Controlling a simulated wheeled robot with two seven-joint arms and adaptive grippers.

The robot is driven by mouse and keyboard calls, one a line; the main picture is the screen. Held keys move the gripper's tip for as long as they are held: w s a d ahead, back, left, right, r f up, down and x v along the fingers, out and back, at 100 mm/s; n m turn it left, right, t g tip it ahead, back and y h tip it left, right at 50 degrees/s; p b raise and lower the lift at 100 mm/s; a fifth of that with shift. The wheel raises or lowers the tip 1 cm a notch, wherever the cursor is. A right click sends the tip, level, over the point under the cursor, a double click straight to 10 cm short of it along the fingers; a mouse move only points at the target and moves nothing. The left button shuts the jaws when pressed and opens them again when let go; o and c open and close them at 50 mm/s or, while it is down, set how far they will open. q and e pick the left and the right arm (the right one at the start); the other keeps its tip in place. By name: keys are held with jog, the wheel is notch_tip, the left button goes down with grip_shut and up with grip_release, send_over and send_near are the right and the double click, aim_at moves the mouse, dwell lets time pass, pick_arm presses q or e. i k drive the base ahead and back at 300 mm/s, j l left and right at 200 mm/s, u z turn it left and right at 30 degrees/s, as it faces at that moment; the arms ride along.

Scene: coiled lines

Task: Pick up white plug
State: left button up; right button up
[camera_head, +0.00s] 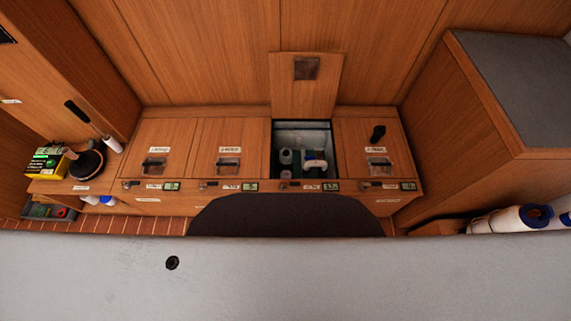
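I cannot make out a white plug for certain. Small white items, including a bottle-like one (286,156) and a white-and-blue one (315,160), sit inside the open compartment (328,141) of the wooden bench; they are too small to identify. The compartment's lid (305,90) stands raised against the back wall. Neither of my grippers is in view.
A white roll (512,219) lies at right. A broad grey surface (280,275) crosses the foreground.

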aim_at(286, 174)
jog(key=k, duration=1)
